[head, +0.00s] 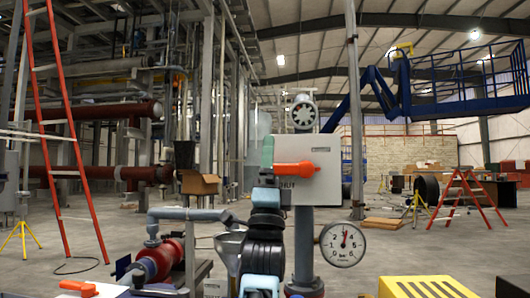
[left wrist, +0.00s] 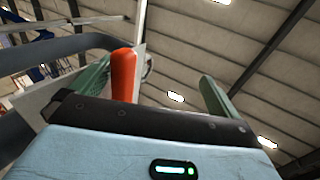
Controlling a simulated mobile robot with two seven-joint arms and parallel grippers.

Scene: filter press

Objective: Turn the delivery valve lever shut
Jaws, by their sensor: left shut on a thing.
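The orange valve lever (head: 295,169) lies about level across the front of a pale grey panel (head: 322,160). Letters ending in "HUT" show on the panel below it. My left gripper (head: 267,155) comes up from below at the lever's left end, with one green finger showing there. In the left wrist view the orange lever (left wrist: 123,75) stands between the green fingers, close against the left one and clear of the right one. The gripper is shut on the lever, though the contact is partly hidden. My right gripper is in neither view.
A red pump (head: 160,262) with grey pipe is at lower left. Another orange handle (head: 78,287) and a yellow slotted box (head: 425,287) are at the front.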

